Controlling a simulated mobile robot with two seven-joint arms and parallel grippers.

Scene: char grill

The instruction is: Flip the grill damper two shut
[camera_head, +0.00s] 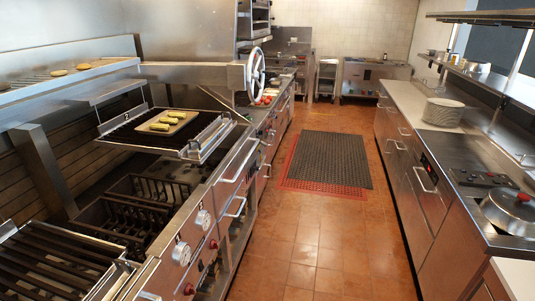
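The char grill (165,262) runs along the left side. Its front panel carries two round white dials, a nearer one (181,253) and a farther one (203,220). A red knob (189,289) sits below the nearer dial, and another red knob (213,243) is by the farther one. Bar handles (240,161) stick out farther along the front. A spoked handwheel (255,75) stands above the grill's far end. I cannot tell which part is damper two, or whether it is open or shut. Neither of my grippers is in view.
A lower grate (60,262) fills the near left corner. A counter (405,100) with stacked plates (443,112) and a lidded pan (512,210) lines the right. The tiled aisle (310,235) is clear, with a mat (327,158).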

